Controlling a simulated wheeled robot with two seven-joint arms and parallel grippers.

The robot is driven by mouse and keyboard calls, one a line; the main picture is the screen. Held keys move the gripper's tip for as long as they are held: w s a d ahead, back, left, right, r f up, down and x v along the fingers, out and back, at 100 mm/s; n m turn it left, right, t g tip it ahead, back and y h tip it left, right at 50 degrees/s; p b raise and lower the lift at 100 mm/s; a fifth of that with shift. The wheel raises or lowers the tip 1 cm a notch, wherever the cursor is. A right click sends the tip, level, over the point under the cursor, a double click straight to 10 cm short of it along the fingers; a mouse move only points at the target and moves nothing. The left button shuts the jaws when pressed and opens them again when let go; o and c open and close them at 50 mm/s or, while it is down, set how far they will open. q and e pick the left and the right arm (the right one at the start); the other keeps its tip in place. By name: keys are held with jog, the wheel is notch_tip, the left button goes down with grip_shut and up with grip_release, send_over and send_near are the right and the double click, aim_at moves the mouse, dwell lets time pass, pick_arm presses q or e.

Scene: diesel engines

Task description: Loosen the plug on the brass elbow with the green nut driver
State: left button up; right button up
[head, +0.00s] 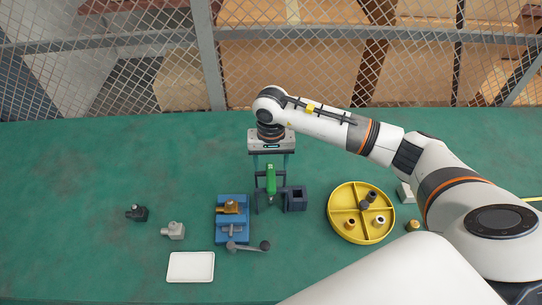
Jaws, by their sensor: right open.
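The green nut driver (271,180) stands upright in a dark holder (296,199) near the middle of the table. My right gripper (271,168) is above it, pointing down, open, with its fingers on either side of the green handle. I cannot tell whether the fingers touch it. The brass elbow (231,207) sits in a blue vise (220,225) to the left of the holder. Its plug is too small to make out. My left gripper is not in view.
A grey lever (249,247) lies at the vise's front. A yellow divided tray (335,222) with several fittings is to the right, a brass piece (413,225) beside it. A white tray (190,267), grey fitting (174,231) and black fitting (137,212) are left. Mesh fence stands behind.

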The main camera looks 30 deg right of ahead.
aim_at(271, 175)
jog(key=shift+w+f+b, duration=0.1)
jog(key=shift+f+b, duration=2.4)
jog(key=shift+f, duration=0.35)
jog(key=shift+b, duration=0.3)
grip_shut()
jog(key=shift+r, duration=0.1)
